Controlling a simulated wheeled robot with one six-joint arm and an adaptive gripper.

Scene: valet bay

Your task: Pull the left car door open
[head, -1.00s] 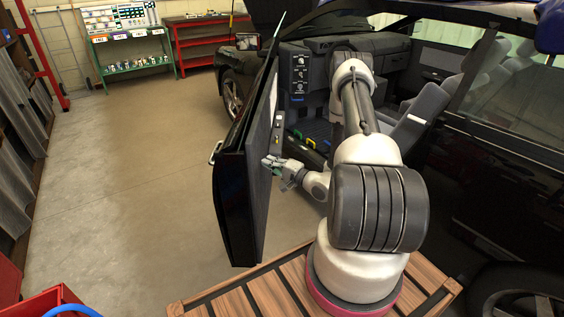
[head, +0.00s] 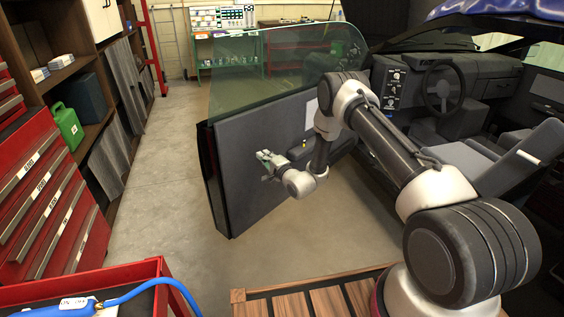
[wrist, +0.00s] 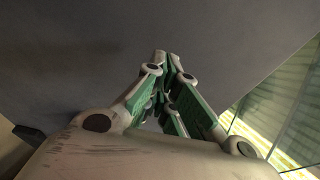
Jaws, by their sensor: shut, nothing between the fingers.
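My gripper (head: 265,157) is shut and empty at the inner face of the door. In the wrist view the green-padded fingers (wrist: 162,65) meet at their tips, right against the dark grey panel (wrist: 70,60). I cannot tell whether the tips touch it. The outer handle is hidden behind the door.
The car interior with its steering wheel (head: 443,88) and seat (head: 500,175) is at the right. A red tool chest (head: 45,190) and shelves (head: 95,130) line the left. A red cart (head: 140,290) stands at front left. Floor (head: 170,185) between door and shelves is clear.

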